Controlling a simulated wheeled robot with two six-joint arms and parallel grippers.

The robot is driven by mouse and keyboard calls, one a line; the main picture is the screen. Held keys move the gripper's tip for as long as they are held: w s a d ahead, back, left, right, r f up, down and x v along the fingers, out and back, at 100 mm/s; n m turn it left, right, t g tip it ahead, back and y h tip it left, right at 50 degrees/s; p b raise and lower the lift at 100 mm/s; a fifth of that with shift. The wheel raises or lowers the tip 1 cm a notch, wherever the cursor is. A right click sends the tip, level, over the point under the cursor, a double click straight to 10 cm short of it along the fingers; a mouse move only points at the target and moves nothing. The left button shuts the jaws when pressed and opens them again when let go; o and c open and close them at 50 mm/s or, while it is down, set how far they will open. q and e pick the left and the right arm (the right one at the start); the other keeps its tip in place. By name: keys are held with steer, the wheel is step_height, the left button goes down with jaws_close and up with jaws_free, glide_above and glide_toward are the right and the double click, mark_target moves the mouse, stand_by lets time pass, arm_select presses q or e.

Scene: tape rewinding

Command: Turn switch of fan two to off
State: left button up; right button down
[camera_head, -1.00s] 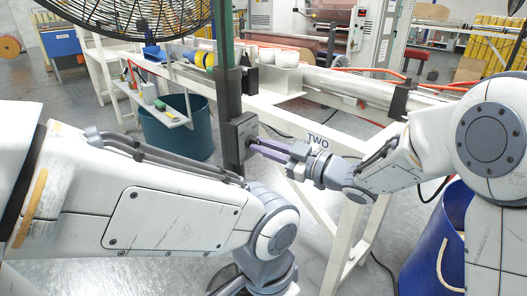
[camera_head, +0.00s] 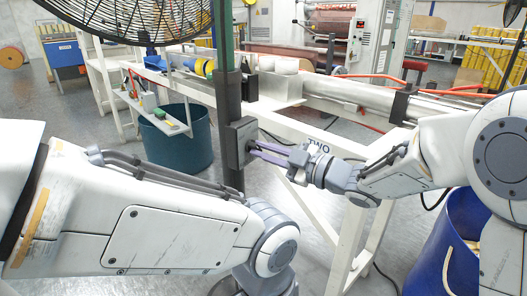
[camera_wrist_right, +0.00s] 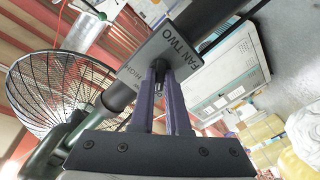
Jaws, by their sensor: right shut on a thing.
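The switch box of fan two (camera_head: 239,143) is a dark grey box on the fan's upright pole. In the right wrist view its plate (camera_wrist_right: 160,48) carries lettering that reads "FAN TWO". My right gripper (camera_head: 254,148) reaches it from the right. In the right wrist view the purple fingers (camera_wrist_right: 160,72) are shut on the small dark switch knob (camera_wrist_right: 158,64) at the plate's lower edge. The knob's setting cannot be read. My left arm crosses the lower left of the head view, and its gripper is not visible.
The fan's wire cage (camera_head: 130,18) stands at the top left. A teal bin (camera_head: 178,145) is behind the pole, and a blue bin (camera_head: 432,255) is at the lower right.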

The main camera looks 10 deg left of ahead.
steer(key=c, duration=0.9)
jaws_free()
steer(key=shift+d, duration=0.1)
steer(key=p+v, duration=0.2)
steer(key=v, duration=0.8)
steer(key=shift+d, duration=0.2)
steer(key=shift+f, duration=0.1)
